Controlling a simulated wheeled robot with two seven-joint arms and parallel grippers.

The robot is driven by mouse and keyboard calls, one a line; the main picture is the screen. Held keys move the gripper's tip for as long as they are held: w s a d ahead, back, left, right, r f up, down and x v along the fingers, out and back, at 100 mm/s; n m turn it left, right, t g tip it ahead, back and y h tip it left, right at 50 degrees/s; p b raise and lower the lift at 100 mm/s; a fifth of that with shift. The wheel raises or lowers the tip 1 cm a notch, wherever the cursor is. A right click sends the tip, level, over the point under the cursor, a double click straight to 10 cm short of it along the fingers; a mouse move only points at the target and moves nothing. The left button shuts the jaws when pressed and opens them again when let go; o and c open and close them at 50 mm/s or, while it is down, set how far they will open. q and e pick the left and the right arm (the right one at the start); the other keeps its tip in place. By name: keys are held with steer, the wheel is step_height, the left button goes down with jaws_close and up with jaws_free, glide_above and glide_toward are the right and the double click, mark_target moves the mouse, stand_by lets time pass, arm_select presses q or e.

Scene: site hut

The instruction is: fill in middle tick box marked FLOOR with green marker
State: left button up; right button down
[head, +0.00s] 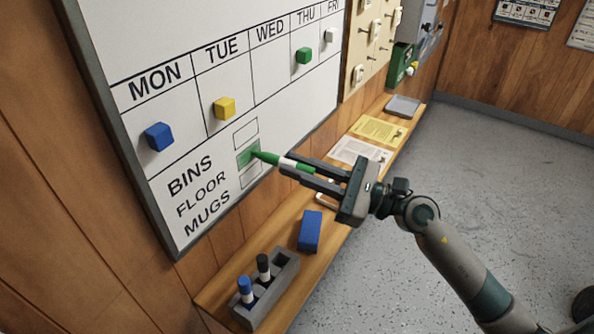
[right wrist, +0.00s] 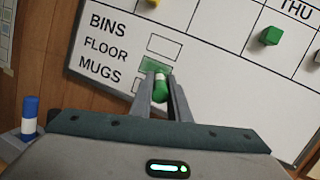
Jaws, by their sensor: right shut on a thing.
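The whiteboard (head: 190,195) hangs on the wood wall and lists BINS, FLOOR and MUGS beside a column of tick boxes. The middle tick box (head: 246,154) is largely coloured green; it also shows in the right wrist view (right wrist: 150,66). The top box (head: 245,133) is white. The bottom box (head: 249,177) looks white and is partly hidden in the right wrist view. My right gripper (head: 290,168) is shut on the green marker (head: 270,158), whose tip is at the middle box. In the right wrist view the marker (right wrist: 160,88) sits between the fingers. My left gripper is not in view.
Below the board a wooden ledge (head: 222,289) carries a grey marker holder (head: 277,284) with blue and black markers, a blue block (head: 310,231), papers (head: 378,129) and a grey tray (head: 403,106). Coloured magnets, such as the blue one (head: 159,136), stick out from the board.

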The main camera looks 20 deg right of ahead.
steer(key=shift+d, duration=0.1)
stand_by(0.3)
steer(key=shift+w+d+b, duration=0.3)
steer(key=shift+w+b, duration=0.05)
steer(key=shift+b, duration=0.3)
stand_by(1.0)
steer(key=shift+s+a, duration=0.1)
steer(key=shift+a, duration=0.05)
stand_by(0.3)
steer(key=shift+s+a+r, duration=0.1)
steer(key=shift+s+a+p, duration=0.1)
steer(key=shift+a+p, duration=0.05)
steer(key=shift+p, duration=0.2)
steer(key=shift+s+a, duration=0.1)
steer(key=shift+s+a, duration=0.3)
